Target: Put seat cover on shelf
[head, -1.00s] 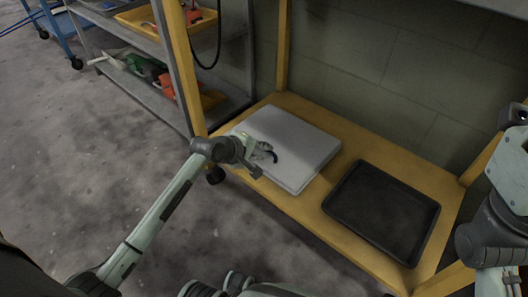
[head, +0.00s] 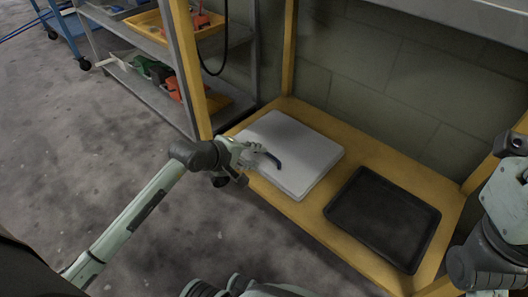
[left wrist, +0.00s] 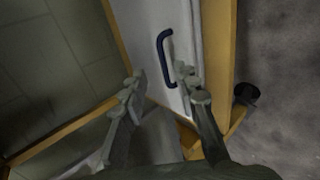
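A flat white panel (head: 305,150) with a dark blue handle (head: 274,161) lies on the yellow lower shelf (head: 365,150); it appears to be the seat cover. My left gripper (head: 262,154) is at the panel's left front edge, close to the handle. In the left wrist view my left gripper (left wrist: 160,80) has its fingers apart with nothing between the tips. There the handle (left wrist: 162,48) stands just beyond them on the white panel (left wrist: 188,30). My right arm shows at the right edge of the head view, but its gripper cannot be made out.
A black tray (head: 383,218) lies on the same shelf, right of the panel. A yellow post (head: 188,65) rises at the shelf's left front corner. A grey rack (head: 150,80) with a yellow bin (head: 150,24) stands at the left. The floor (head: 90,150) at left is clear.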

